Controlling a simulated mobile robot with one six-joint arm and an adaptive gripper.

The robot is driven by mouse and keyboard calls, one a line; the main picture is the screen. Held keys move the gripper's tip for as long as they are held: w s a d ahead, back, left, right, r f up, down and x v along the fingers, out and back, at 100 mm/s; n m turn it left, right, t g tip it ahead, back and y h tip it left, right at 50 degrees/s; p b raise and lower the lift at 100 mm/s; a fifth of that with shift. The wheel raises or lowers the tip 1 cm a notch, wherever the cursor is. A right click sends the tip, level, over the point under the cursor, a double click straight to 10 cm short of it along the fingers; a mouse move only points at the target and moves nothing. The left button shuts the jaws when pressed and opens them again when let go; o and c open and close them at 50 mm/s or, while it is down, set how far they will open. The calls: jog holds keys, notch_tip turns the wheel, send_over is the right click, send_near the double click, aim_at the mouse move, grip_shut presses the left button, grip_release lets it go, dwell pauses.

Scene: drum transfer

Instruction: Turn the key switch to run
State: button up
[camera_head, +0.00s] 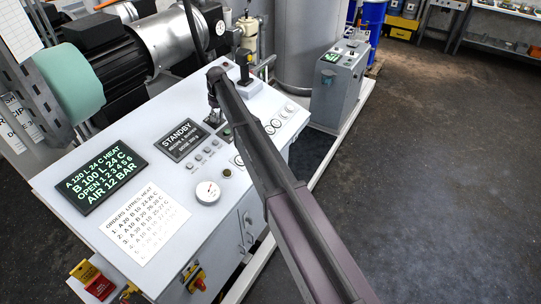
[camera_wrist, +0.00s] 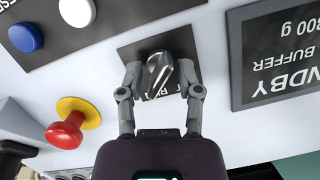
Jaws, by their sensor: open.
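The key switch (camera_wrist: 159,68) is a dark grey, glossy knob on a black square plate (camera_wrist: 184,43), seen in the wrist view. White lettering on the plate is mostly covered, so I cannot read the switch's position. My gripper (camera_wrist: 160,75) is open, with one finger on each side of the knob. A small gap seems to show on both sides; I cannot tell whether either finger touches it. In the head view my gripper (camera_head: 213,112) is low over the panel, beside the STANDBY display (camera_head: 182,141), and hides the switch.
A red mushroom button on a yellow ring (camera_wrist: 68,132) is left of my gripper in the wrist view. Blue (camera_wrist: 26,37) and white (camera_wrist: 76,10) buttons are at upper left. A pressure gauge (camera_head: 207,192) and a green-lettered display (camera_head: 99,176) are on the console top.

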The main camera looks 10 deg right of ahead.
jog(key=n+h, duration=0.1)
jog(key=n, duration=0.4)
jog(key=shift+s+a+n+t, duration=0.1)
jog(key=shift+s+n+t, duration=0.05)
jog(key=shift+n+t, duration=0.2)
jog(key=n+t, duration=0.1)
jog(key=n, duration=0.5)
jog(key=shift+s+t, duration=0.1)
jog(key=shift+t, duration=0.25)
jog(key=shift+p+v, duration=0.65)
jog(key=shift+v, duration=0.15)
jog(key=p+v, duration=1.2)
jog(key=s+d+f+m+b, duration=0.5)
jog(key=s+d+f+b, duration=0.2)
jog(key=s+d, duration=0.2)
jog(key=s+d+f+m+g+b, duration=0.1)
jog(key=s+d+f+m+b, duration=0.5)
jog(key=s+d, duration=0.4)
jog(key=s+b, duration=0.1)
jog(key=s, duration=0.1)
jog(key=shift+s+f+g+h, duration=0.3)
jog(key=shift+f, duration=0.1)
